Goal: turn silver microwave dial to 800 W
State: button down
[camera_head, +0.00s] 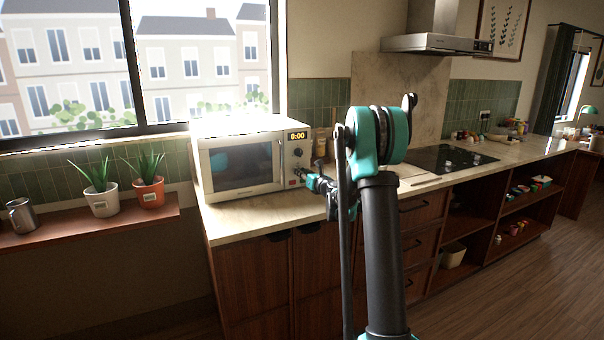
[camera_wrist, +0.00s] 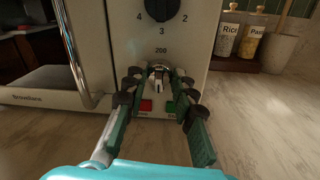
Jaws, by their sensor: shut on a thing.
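The microwave (camera_head: 205,183) stands on the counter under the window, with its control panel on the right side. In the wrist view the silver dial (camera_wrist: 158,76) sits low on the panel (camera_wrist: 120,45), under the printed mark 200. My gripper (camera_wrist: 157,80) is shut on the silver dial, with one finger on each side of it. Other marks around the dial are hidden by the fingers or too small to read. In the head view my gripper (camera_head: 303,174) is at the panel's lower part, and the dial there is hard to make out.
A black dial (camera_wrist: 162,8) marked 4, 3, 2 is above the silver one. A red button (camera_wrist: 146,105) and a green button (camera_wrist: 171,107) are just below. The door handle (camera_wrist: 75,50) is to the left. Jars (camera_wrist: 227,36) stand to the right; the counter front (camera_wrist: 265,125) is clear.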

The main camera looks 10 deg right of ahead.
dwell(0.5)
jog(key=c, duration=1.2)
grip_release()
jog(key=v, duration=1.2)
jog(key=shift+f, duration=0.1)
jog(key=s+a+f+n+g, duration=0.3)
jog(key=s+n, duration=0.4)
jog(key=s, duration=0.1)
jog(key=s+a+f+n+g, duration=0.2)
jog(key=s+a+f+n, duration=0.1)
jog(key=s+n, duration=0.35)
jog(key=s+a+f+n+g, duration=0.2)
jog(key=s+a+n+g, duration=0.1)
jog(key=s+n, duration=0.45)
jog(key=s+d+f+n+g+h, duration=0.1)
jog(key=s+d+f+n+h, duration=0.1)
jog(key=s, duration=0.5)
jog(key=s+d+f+n+g+h, duration=0.2)
jog(key=s+f+n, duration=0.3)
jog(key=s, duration=0.3)
jog(key=s+d+f+n+g+h, duration=0.1)
jog(key=s+d+f+n+h, duration=0.1)
jog(key=s+d+f+n, duration=0.2)
jog(key=shift+s+d+n+h, duration=0.15)
jog(key=shift+s+n, duration=0.3)
jog(key=shift+s, duration=0.45)
jog(key=shift+s+a+n+h, duration=0.1)
jog(key=shift+s+n+h, duration=0.25)
jog(key=shift+s, duration=0.6)
